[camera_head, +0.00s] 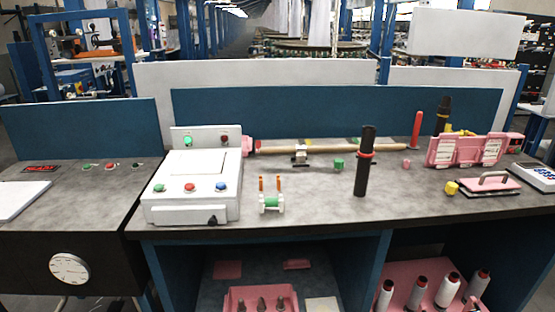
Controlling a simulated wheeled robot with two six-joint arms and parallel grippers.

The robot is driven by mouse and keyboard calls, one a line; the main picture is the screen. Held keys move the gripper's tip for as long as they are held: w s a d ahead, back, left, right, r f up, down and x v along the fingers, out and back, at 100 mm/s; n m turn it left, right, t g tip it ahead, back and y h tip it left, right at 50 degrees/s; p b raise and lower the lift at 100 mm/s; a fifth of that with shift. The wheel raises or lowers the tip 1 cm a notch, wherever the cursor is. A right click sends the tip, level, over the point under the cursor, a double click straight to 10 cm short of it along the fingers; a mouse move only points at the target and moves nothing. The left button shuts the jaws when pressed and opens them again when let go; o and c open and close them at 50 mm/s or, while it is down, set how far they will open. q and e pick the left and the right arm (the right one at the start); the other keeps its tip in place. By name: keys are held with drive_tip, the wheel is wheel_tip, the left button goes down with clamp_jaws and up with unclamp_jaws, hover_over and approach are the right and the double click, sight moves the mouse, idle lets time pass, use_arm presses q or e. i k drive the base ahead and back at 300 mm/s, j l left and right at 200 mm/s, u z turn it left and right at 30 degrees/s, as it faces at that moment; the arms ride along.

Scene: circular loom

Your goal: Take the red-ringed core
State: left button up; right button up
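A black upright core (362,178) with a red ring around its upper part stands near the front of the grey worktop (315,205), right of centre. It looks free-standing, and nothing is touching it. A second dark core (442,115) stands farther back on the right, with a yellow ring low on it; its base is hidden behind a pink rack. Neither of my grippers shows in the head view.
A white control box (192,190) stands left. A small white stand (271,204) with orange prongs and a green spool is in the middle. A wooden rod (340,148) lies behind, a red cylinder (416,130) and pink rack (465,150) right.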

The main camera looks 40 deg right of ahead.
sight(365, 153)
drive_tip(key=z, duration=1.7)
